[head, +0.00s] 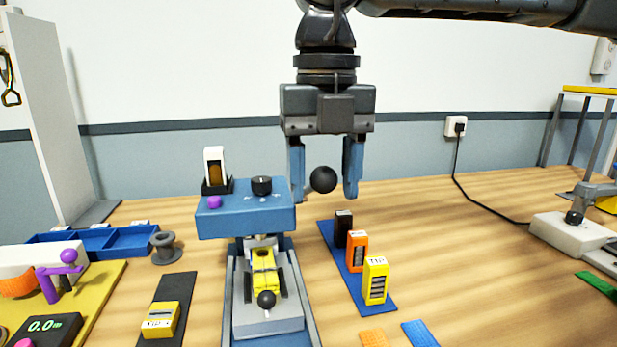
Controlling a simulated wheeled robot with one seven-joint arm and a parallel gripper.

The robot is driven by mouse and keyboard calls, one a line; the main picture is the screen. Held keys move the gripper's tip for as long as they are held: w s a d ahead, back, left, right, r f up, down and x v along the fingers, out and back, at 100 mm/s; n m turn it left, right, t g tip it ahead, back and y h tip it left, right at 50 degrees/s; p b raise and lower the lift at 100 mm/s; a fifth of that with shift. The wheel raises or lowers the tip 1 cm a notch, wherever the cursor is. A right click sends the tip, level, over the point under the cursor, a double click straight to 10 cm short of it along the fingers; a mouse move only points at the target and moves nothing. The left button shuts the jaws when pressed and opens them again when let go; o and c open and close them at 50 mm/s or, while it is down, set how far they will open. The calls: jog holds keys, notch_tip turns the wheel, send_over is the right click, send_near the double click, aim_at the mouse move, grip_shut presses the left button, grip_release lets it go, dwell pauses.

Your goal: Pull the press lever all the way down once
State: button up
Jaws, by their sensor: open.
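The press (245,222) is a blue machine on the wooden bench, left of the middle. A black ball knob (323,180), probably the end of the press lever, shows just right of the press head. The rod of the lever cannot be made out. My gripper (325,196) points down with blue fingers apart, one on each side of the knob. I see gaps between the knob and both fingers, and I cannot tell whether the knob is at the same depth as the fingers. A yellow piece (263,262) sits in the slide under the press head, with a black ball handle (266,299) in front.
A blue strip (382,304) with black, orange and yellow blocks stands right of the press. A black mat (176,288) with a yellow block, a grey spool (165,248) and a blue tray (82,243) are left. The bench right of the blue strip is mostly clear.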

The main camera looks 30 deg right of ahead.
jog(key=shift+r+p, duration=1.1)
jog(key=shift+r, duration=1.4)
